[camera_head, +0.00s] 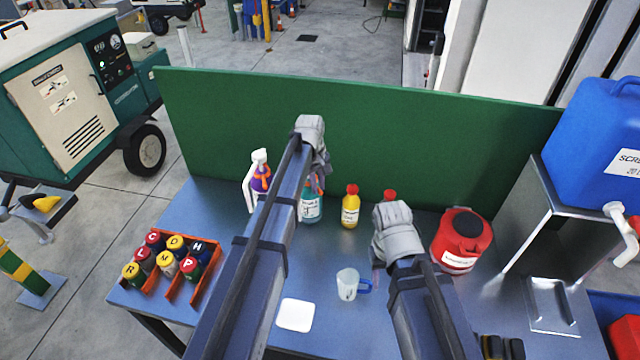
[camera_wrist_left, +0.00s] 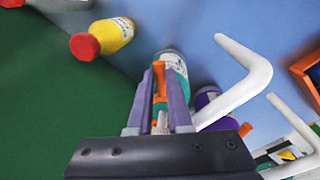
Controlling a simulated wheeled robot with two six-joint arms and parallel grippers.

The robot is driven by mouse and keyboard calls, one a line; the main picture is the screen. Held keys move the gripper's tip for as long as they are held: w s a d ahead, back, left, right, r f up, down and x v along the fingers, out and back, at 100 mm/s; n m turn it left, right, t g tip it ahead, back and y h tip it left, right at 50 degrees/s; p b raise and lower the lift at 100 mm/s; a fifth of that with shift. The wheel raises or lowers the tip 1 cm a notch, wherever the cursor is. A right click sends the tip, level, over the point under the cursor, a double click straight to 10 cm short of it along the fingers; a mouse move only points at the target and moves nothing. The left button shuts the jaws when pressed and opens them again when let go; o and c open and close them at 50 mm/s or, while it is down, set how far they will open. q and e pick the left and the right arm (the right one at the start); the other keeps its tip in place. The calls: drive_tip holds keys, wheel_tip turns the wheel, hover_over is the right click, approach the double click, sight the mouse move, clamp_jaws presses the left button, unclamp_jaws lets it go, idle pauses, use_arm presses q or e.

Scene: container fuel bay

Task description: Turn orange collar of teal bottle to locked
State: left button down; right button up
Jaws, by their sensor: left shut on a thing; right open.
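The teal bottle (camera_head: 311,209) stands upright on the blue table, with a white label; my left arm hides much of its top. In the left wrist view the teal bottle (camera_wrist_left: 174,63) lies just beyond the fingers. Its orange collar (camera_wrist_left: 160,80) is between the purple-grey fingers of my left gripper (camera_wrist_left: 161,88), which is shut on it. The collar's lock marking cannot be read. In the head view my left gripper (camera_head: 317,178) is above the bottle. My right gripper (camera_head: 378,275) is open, over the table to the right, its fingers mostly hidden.
A yellow bottle (camera_head: 350,210) with a red cap stands right of the teal bottle. A purple bottle (camera_head: 261,179) with white parts stands left. A clear mug (camera_head: 347,284), white pad (camera_head: 295,314), red canister (camera_head: 462,238) and orange crate (camera_head: 176,285) surround it. A green panel (camera_head: 400,150) stands behind.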

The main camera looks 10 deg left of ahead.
use_arm(q)
drive_tip(key=shift+s+a, duration=0.1)
idle(0.5)
drive_tip(key=c, duration=0.8)
unclamp_jaws()
drive_tip(key=shift+c, duration=0.2)
